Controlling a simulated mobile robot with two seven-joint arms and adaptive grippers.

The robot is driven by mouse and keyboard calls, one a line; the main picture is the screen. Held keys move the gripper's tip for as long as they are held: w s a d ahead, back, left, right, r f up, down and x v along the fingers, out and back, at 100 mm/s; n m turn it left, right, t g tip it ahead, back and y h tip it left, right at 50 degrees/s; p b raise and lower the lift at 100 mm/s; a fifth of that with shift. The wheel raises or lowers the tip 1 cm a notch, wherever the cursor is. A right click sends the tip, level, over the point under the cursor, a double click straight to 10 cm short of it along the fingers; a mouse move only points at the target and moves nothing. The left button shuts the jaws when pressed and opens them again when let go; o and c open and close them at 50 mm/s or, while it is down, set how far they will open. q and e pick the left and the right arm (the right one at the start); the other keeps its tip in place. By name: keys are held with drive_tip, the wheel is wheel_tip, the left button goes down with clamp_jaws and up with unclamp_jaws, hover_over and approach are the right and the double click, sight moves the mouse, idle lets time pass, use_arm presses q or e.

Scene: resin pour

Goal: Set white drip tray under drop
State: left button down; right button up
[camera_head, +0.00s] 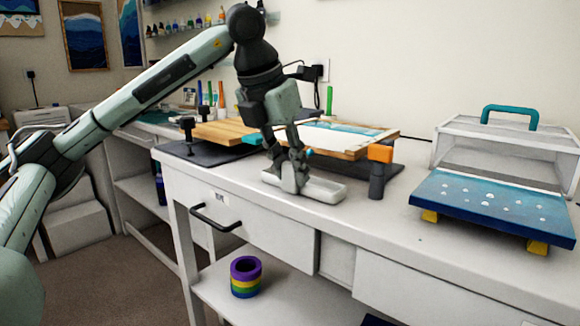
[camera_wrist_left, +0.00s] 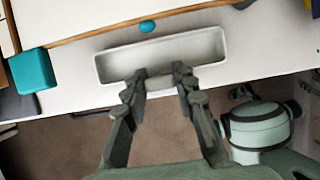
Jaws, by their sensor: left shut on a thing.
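The white drip tray (camera_head: 322,189) is at the front edge of the white bench, before the wooden board; it is long, shallow and empty. In the left wrist view the tray (camera_wrist_left: 105,67) lies lengthwise along the board's edge. My left gripper (camera_head: 293,184) points down, shut on the tray's near side; its fingers (camera_wrist_left: 161,73) also show in the left wrist view. A teal drop (camera_wrist_left: 147,26) hangs at the board's edge, just beyond the tray's far wall. I cannot tell whether the tray touches the bench. My right gripper is out of view.
The wooden board (camera_head: 347,154) with a blue-and-white painting stands behind the tray. An orange-topped dark clamp (camera_head: 379,170) is close on the right. A blue panel (camera_head: 490,208) on yellow blocks and a clear box (camera_head: 510,150) stand farther right. Tape rolls (camera_head: 245,278) sit on the lower shelf.

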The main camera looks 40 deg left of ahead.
use_arm(q)
drive_tip(key=c, duration=1.2)
unclamp_jaws()
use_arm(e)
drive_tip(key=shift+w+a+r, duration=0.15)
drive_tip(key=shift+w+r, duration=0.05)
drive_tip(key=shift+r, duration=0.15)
use_arm(q)
drive_tip(key=shift+r, duration=0.3)
drive_tip(key=p+v, duration=0.3)
drive_tip(key=v, duration=0.8)
drive_tip(key=shift+s+r, duration=0.15)
drive_tip(key=shift+r, duration=0.15)
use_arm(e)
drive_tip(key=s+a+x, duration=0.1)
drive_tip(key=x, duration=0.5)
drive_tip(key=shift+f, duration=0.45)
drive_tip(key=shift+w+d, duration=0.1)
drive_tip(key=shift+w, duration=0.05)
